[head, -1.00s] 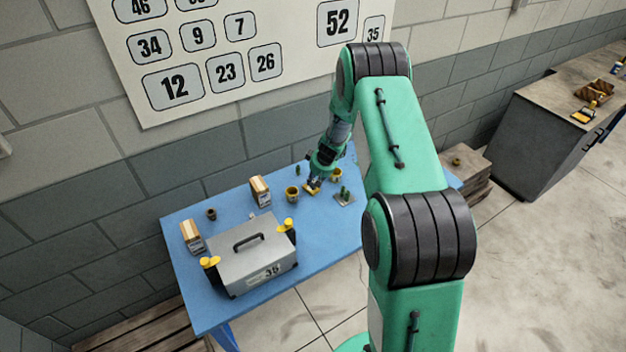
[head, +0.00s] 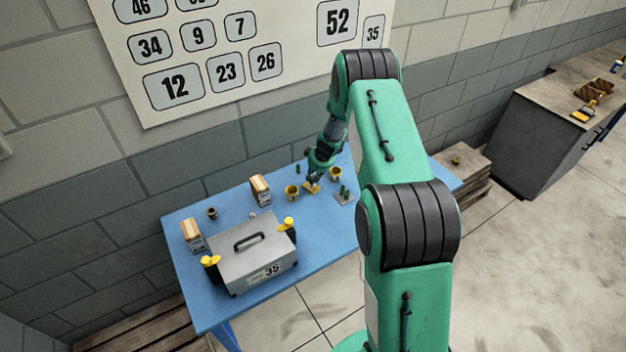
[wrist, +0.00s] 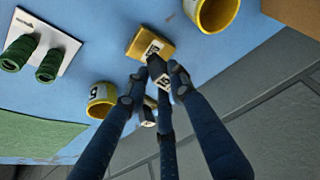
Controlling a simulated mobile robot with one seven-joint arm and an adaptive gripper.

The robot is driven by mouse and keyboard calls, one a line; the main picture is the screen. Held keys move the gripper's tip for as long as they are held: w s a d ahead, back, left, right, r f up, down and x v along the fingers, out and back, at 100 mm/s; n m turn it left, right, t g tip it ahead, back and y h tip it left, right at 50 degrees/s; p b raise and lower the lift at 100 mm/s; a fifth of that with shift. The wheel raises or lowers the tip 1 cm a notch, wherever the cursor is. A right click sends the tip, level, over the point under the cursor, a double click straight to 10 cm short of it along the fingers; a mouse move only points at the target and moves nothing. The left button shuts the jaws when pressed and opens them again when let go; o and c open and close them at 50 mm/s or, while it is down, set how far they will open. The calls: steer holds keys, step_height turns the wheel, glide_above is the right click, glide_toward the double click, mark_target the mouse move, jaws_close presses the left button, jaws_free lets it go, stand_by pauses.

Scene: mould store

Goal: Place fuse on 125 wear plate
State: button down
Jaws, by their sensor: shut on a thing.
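My gripper (wrist: 157,84) is shut on a small dark fuse (wrist: 156,66) with a pale label, seen in the wrist view. The fuse's far end overlaps a yellow block-like plate (wrist: 138,42) with a white label; I cannot tell whether they touch. The label's number is partly hidden and not readable. In the head view my gripper (head: 315,178) is directly above the yellow plate (head: 311,188) on the blue table (head: 240,195). The fuse is too small to make out there.
Yellow cups stand on both sides of the plate, one left (head: 292,193) and one right (head: 337,173). A pale board with green pegs (head: 345,197) is close in front.

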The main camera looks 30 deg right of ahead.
steer(key=shift+f, duration=1.2)
steer(key=shift+f, duration=0.15)
steer(key=c, duration=1.5)
jaws_free()
steer(key=shift+r, duration=0.25)
steer(key=shift+s+r, duration=0.1)
steer(key=shift+r, duration=0.2)
steer(key=shift+v, duration=5.6)
steer(key=shift+s, duration=0.1)
